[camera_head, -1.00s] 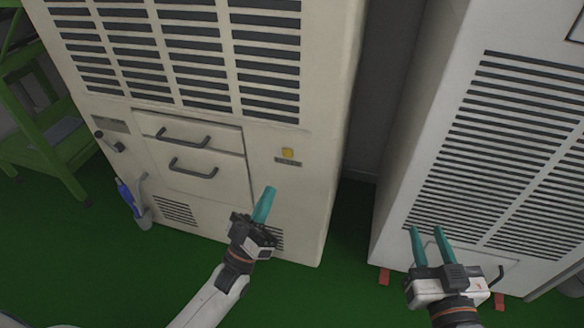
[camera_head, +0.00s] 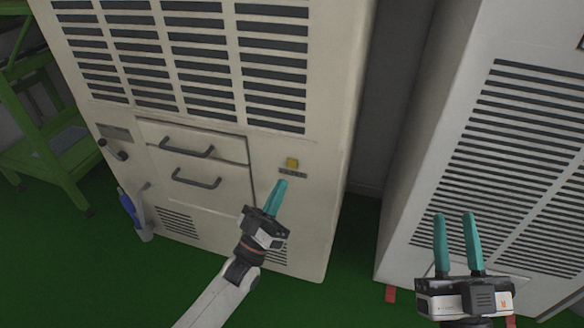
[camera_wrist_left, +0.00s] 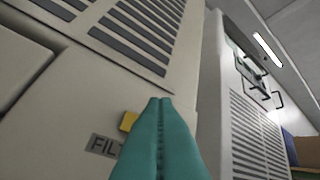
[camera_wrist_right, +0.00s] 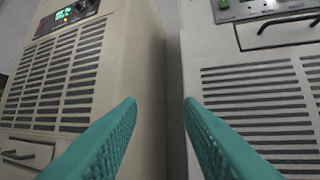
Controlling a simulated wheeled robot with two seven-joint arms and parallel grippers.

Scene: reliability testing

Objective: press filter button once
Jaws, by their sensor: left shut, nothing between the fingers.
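The filter button is a small yellow square (camera_head: 292,162) on the lower right front of the beige cabinet (camera_head: 330,110), above a dark label plate (camera_head: 292,174). In the left wrist view the yellow button (camera_wrist_left: 128,121) shows just left of the fingertips, and the label (camera_wrist_left: 103,146) reads "FILT", its end hidden by the fingers. My left gripper (camera_head: 283,183) is shut and empty, its teal tips just below the label in the head view. Whether it touches the cabinet cannot be told. My right gripper (camera_head: 455,215) is open and empty in front of the grey-white cabinet (camera_head: 420,150).
A dark gap (camera_head: 375,150) separates the two cabinets. Drawer handles (camera_head: 195,178) stick out left of the button. A green rack (camera_head: 50,150) and a blue bottle-like object (camera_head: 131,210) stand at the left. Green floor lies in front.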

